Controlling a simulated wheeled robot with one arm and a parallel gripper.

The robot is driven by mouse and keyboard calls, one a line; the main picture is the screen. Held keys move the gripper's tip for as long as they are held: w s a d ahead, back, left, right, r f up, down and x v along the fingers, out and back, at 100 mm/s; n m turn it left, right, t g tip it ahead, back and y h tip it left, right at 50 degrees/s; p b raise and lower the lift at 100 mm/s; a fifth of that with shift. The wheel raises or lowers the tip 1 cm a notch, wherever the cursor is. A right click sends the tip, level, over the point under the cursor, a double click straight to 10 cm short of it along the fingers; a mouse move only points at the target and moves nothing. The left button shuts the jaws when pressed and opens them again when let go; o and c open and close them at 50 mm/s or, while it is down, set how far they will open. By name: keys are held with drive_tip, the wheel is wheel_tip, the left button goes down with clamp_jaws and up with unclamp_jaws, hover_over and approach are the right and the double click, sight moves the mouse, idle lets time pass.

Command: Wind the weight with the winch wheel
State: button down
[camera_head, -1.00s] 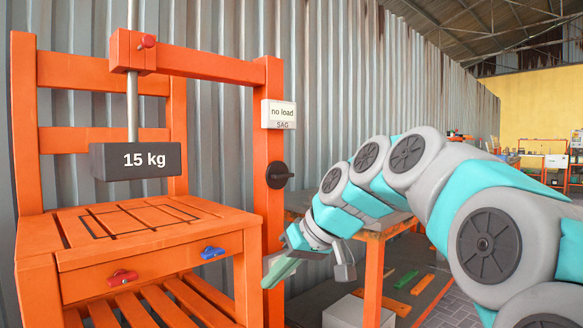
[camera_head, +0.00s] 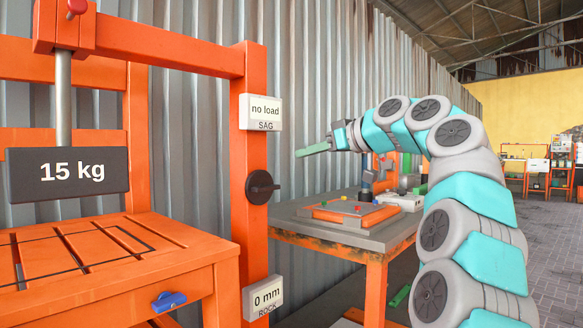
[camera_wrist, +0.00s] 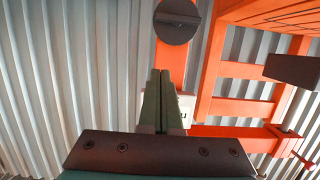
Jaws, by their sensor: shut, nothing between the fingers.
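My gripper (camera_head: 303,153) has green fingers, shut and empty, pointing left. It appears right of the post and higher than the wheel, not touching it. In the wrist view the fingers (camera_wrist: 160,75) lie together.
A "no load" SAG sign (camera_head: 262,112) and a "0 mm" ROCK sign (camera_head: 263,297) are on the post. A workbench (camera_head: 340,236) with an orange tray (camera_head: 350,214) stands right of it. A corrugated metal wall (camera_head: 310,80) is behind. A blue knob (camera_head: 169,301) is on the seat front.

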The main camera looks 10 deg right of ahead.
drive_tip(key=p, duration=0.1)
hover_over(269, 182)
drive_tip(key=s+d, duration=0.2)
drive_tip(key=s, duration=0.1)
drive_tip(key=shift+s+d+f, duration=0.1)
drive_tip(key=shift+s+f, duration=0.1)
drive_tip(key=shift+f, duration=0.85)
drive_tip(key=shift+w+a+f, duration=0.2)
drive_tip(key=shift+w+f, duration=0.05)
drive_tip(key=shift+f+b, duration=0.45)
drive_tip(key=shift+f, duration=1.45)
drive_tip(key=shift+w+d+f+m+y+p, duration=0.1)
drive_tip(key=shift+d+f+m+y+p, duration=0.15)
drive_tip(key=shift+m+p, duration=0.55)
drive_tip(key=shift+f+m+g, duration=0.1)
drive_tip(key=shift+m+g, duration=0.2)
drive_tip(key=shift+m, duration=0.2)
